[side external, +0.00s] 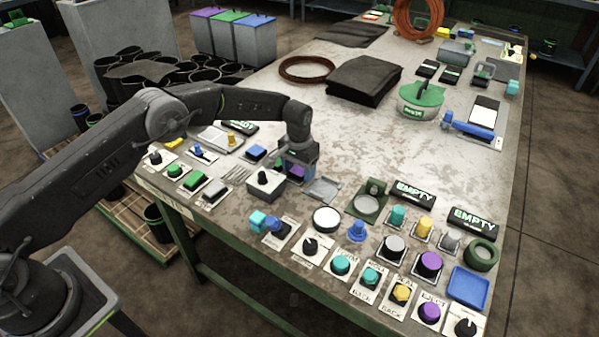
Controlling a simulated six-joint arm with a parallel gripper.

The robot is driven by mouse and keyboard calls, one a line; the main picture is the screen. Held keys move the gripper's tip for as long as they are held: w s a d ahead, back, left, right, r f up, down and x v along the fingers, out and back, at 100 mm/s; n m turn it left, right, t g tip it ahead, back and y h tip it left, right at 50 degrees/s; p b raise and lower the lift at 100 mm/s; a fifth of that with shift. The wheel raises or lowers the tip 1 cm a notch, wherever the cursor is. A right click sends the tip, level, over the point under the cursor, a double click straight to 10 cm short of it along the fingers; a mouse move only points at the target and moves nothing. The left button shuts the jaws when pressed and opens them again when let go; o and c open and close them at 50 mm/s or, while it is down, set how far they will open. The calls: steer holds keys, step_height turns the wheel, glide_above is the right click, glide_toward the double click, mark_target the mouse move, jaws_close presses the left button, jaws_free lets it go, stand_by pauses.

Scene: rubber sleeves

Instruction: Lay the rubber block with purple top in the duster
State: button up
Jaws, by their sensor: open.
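My gripper (297,165) points down at the near left part of the table, and its jaws are open. A small dark block with a purple top (298,173) shows right under and between the jaws. The jaws partly hide it, and I cannot tell whether they touch it. A round white container with a green top and handle (421,96) stands farther back to the right. It may be the duster, but its label is too small to read surely.
Buttons, knobs and small blocks on plates crowd the near edge. A grey box with a black knob (265,185) stands close to my gripper on the left. A black sheet stack (363,80) and a brown ring (307,68) lie farther back. The middle of the table (330,130) is clear.

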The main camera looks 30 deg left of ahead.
steer(key=c, duration=0.8)
steer(key=shift+o, duration=0.2)
steer(key=shift+r, duration=0.1)
